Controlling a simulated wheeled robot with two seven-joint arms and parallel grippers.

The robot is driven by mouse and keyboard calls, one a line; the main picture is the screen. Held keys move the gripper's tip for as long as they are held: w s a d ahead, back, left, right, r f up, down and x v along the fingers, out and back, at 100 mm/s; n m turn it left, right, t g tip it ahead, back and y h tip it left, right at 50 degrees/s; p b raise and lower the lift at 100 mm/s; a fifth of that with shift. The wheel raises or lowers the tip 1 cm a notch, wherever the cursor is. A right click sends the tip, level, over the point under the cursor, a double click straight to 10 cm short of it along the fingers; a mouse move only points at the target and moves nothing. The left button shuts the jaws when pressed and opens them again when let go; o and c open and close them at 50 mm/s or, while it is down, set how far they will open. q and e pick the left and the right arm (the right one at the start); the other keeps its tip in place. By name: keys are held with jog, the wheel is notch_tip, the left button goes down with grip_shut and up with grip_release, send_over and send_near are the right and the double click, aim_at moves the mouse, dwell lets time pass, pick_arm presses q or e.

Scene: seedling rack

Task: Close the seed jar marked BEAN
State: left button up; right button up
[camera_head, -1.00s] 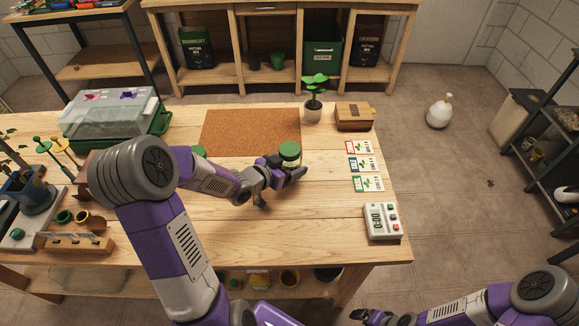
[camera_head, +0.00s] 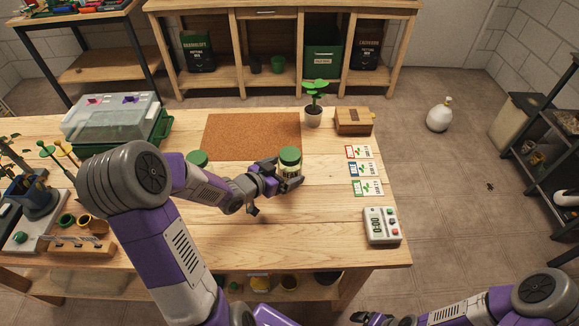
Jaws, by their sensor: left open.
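A glass seed jar (camera_head: 290,166) with a green lid (camera_head: 289,155) stands on the bench, right of its middle, just in front of the cork mat. Any mark on it is too small to read. My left gripper (camera_head: 284,177) is open at the jar, with its fingers low around or beside the glass; contact cannot be told. A second green lid (camera_head: 197,157) shows farther left, with what is under it hidden by my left arm. My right gripper (camera_head: 368,317) is at the bottom edge, small and partly cut off, away from the bench top.
A cork mat (camera_head: 252,136) lies behind the jar. A potted plant (camera_head: 314,115), a wooden box (camera_head: 353,122), several seed cards (camera_head: 365,170) and a timer (camera_head: 382,226) stand to the right. A clear-lidded tray (camera_head: 112,117) is at the left. The front middle is bare.

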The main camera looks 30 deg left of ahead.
pick_arm(q)
jog(key=p+v, duration=0.3)
jog(key=v, duration=0.6)
jog(key=shift+s, duration=0.1)
